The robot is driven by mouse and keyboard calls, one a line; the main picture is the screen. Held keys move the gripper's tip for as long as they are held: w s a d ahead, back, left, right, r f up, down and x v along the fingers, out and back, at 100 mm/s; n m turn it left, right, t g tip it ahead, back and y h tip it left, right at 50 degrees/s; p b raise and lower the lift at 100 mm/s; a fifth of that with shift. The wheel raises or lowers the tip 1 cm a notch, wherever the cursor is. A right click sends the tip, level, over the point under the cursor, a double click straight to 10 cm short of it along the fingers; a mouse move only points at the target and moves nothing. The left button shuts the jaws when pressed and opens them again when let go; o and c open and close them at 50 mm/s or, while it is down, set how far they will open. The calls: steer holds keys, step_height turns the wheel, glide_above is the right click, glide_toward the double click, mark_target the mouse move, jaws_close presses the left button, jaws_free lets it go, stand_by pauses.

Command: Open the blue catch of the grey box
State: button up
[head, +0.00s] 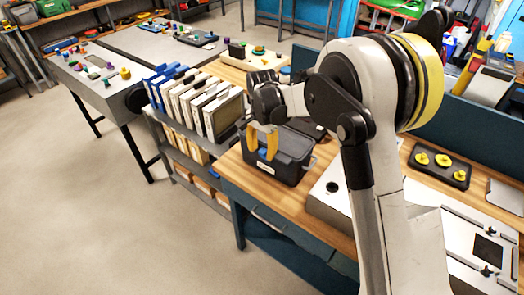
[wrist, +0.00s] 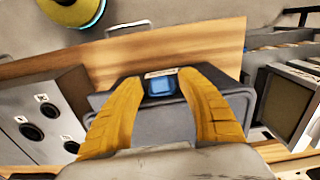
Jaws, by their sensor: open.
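The grey box (head: 289,160) stands on the wooden workbench near its front left corner, and its lid looks closed. Its blue catch (wrist: 161,85) shows in the wrist view at the middle of the box's front edge, below a small pale label. In the head view the catch (head: 262,154) is a small blue patch beside my fingers. My gripper (head: 262,146) has yellow fingers pointing down at the box's front side. In the wrist view my gripper (wrist: 158,80) is open, with one finger either side of the catch and nothing between them. I cannot tell whether the fingers touch the box.
A rack of white and blue binders (head: 193,103) stands just left of the workbench. A pale panel box (head: 332,195) sits right of the grey box. A black tray with yellow knobs (head: 438,166) lies farther right. The floor (head: 90,220) in front is clear.

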jaws_close()
steer(key=shift+s, duration=0.1)
steer(key=s+f+t+h+b, duration=0.1)
steer(key=f+t+h+b, duration=0.1)
steer(key=b, duration=0.3)
steer(key=s+a+f+t+h+b, duration=0.1)
steer(key=t+h+b, duration=0.2)
steer(key=t+b, duration=0.2)
steer(key=s+a+f+t+h+b, duration=0.1)
steer(key=f+t+h+b, duration=0.1)
steer(key=b, duration=0.4)
steer(key=shift+a+f+t+h, duration=0.15)
steer(key=shift+t+h, duration=0.15)
steer(key=shift+t, duration=0.3)
steer(key=shift+a+f+t+h, duration=0.15)
steer(key=shift+t+h, duration=0.15)
steer(key=shift+t, duration=0.3)
steer(key=shift+d+t+h+b, duration=0.1)
steer(key=shift+t+h+b, duration=0.25)
steer(key=shift+b, duration=0.45)
